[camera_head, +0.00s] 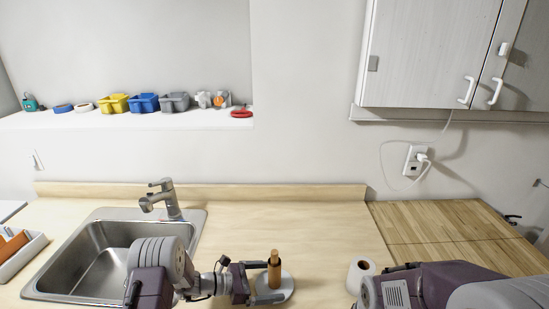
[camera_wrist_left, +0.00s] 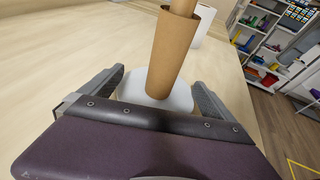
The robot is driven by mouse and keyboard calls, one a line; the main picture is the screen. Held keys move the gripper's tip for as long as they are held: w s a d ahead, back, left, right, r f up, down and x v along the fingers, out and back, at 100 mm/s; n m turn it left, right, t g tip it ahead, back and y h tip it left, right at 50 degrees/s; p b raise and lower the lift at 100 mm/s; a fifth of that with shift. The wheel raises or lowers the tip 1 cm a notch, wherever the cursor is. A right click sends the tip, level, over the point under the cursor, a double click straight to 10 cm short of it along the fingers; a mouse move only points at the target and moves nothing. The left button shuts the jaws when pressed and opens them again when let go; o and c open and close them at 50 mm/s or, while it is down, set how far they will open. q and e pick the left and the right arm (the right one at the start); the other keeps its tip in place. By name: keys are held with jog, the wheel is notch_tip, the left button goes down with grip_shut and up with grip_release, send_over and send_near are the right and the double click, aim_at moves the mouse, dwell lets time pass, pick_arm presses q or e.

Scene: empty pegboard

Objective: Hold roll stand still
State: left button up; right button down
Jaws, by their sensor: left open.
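The roll stand has a round white base (camera_head: 288,287) and an upright post carrying a brown cardboard tube (camera_head: 274,274). In the left wrist view the tube (camera_wrist_left: 173,55) rises from the white base (camera_wrist_left: 150,97), with the paler post top sticking out above it. My left gripper (camera_head: 266,281) is open, with one finger on each side of the tube, low near the base. In the left wrist view gaps show between the tube and both fingers (camera_wrist_left: 158,78). A white paper roll (camera_head: 359,272) stands on the counter to the right. My right arm's gripper is not visible.
A steel sink (camera_head: 105,255) with a faucet (camera_head: 163,198) lies left of the stand. A shelf (camera_head: 130,120) at the back holds several small items. The counter (camera_head: 270,220) behind the stand is clear. My right arm fills the lower right corner.

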pick_arm(q)
jog(key=shift+w+d, duration=0.1)
jog(key=shift+d, duration=0.2)
jog(key=c, duration=2)
